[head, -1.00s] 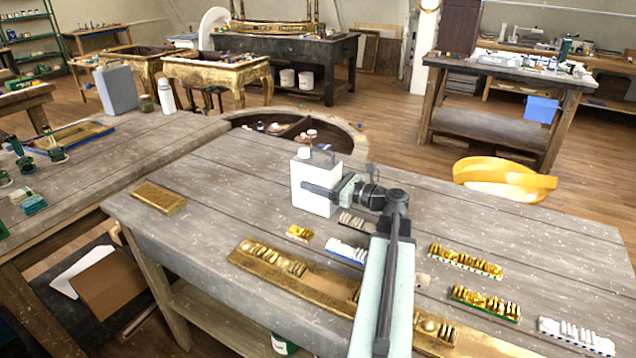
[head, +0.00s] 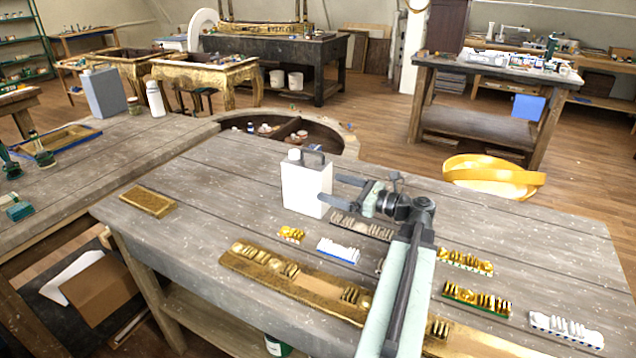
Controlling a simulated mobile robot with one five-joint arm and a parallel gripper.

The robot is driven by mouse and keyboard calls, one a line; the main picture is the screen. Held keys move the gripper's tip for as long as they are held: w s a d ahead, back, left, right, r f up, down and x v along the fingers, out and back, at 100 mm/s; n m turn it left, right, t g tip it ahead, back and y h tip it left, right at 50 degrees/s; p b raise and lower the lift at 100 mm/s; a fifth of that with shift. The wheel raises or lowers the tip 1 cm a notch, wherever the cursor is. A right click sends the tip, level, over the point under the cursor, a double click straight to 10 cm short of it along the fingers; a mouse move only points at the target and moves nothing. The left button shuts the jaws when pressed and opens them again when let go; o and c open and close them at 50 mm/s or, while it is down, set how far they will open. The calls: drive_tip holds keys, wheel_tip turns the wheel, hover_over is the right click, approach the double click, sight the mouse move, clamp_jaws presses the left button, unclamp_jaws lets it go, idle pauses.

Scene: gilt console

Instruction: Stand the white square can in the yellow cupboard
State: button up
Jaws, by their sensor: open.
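The white square can (head: 305,188) stands upright on the grey wooden workbench (head: 230,185), near its back edge. It has a white cap and a dark handle on top. My gripper (head: 337,190) is open and empty just right of the can, its fingers pointing left towards it. The lower fingertip is close to the can's right side; I cannot tell whether it touches. No yellow cupboard can be made out in this view.
Gilt and white ornament strips (head: 338,250) and a long gilt moulding (head: 290,280) lie on the bench near my arm. A small gilt block (head: 147,202) lies at the left. A yellow rounded object (head: 490,178) is beyond the bench's right back edge. Bare boards lie left of the can.

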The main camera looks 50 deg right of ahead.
sight(328, 170)
drive_tip(key=shift+o, duration=0.4)
drive_tip(key=shift+v, duration=1.45)
drive_tip(key=w+r+p, duration=0.2)
drive_tip(key=r+p, duration=0.1)
drive_tip(key=w+a+r+p, duration=0.1)
drive_tip(key=w+r+p, duration=0.1)
drive_tip(key=shift+r, duration=0.15)
drive_tip(key=shift+w+a, duration=0.1)
drive_tip(key=shift+w, duration=0.3)
drive_tip(key=x, duration=0.7)
drive_tip(key=shift+w+a, duration=0.15)
drive_tip(key=shift+w, duration=0.15)
clamp_jaws()
